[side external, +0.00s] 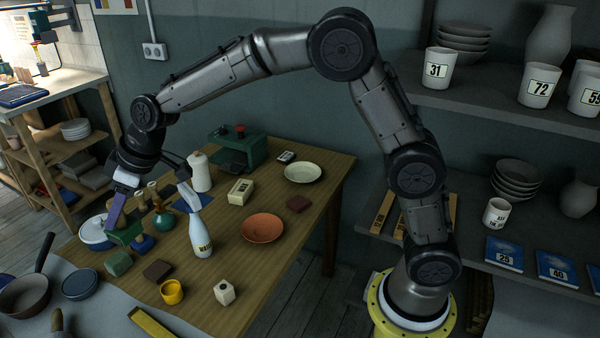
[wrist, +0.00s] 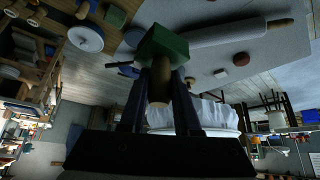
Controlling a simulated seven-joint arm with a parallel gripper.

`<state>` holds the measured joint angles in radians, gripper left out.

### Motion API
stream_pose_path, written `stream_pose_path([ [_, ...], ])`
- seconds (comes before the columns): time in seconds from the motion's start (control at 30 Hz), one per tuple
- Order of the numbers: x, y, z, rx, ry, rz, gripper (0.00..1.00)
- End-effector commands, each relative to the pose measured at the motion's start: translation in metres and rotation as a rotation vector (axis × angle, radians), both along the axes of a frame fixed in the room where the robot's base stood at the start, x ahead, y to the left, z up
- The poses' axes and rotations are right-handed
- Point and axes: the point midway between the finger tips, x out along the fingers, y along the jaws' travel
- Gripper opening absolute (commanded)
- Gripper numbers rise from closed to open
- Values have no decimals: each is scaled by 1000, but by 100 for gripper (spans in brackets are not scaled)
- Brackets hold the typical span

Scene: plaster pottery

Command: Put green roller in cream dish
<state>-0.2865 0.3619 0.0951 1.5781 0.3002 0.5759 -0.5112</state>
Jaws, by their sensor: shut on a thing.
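My gripper (side external: 117,208) is at the left end of the wooden table. In the wrist view my gripper (wrist: 158,98) is shut on the wooden handle of the green roller (wrist: 164,45), whose green block points away from the fingers. In the side view the green roller (side external: 124,234) shows below the fingers, near the white pot and other wooden-handled tools. I cannot tell whether it touches the table. The cream dish (side external: 303,172) is at the far right part of the table, well away from my gripper, and looks empty.
A white bottle (side external: 196,232) and a terracotta dish (side external: 262,228) stand mid-table. Wooden-handled tools (side external: 163,220) crowd close to my gripper. A white pot (side external: 95,232) is at its left. A white canister (side external: 200,172) and green machine (side external: 240,148) stand at the back.

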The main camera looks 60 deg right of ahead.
Motion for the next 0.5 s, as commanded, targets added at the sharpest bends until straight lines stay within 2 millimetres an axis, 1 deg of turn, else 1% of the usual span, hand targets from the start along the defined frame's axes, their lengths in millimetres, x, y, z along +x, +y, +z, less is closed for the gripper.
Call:
stream_pose_path([
  [0.03, 1, 0, 11, 2, -5, -1, 0],
  [0.07, 0, 0, 17, 0, -4, 0, 0],
  [0.27, 9, -40, 15, 0, 2, -83, 0],
  [0.37, 14, -65, 16, -1, 2, -135, 0],
  [0.47, 17, -98, 15, -1, 2, -202, 0],
  [0.5, 19, -114, 15, -2, 2, -234, 0],
])
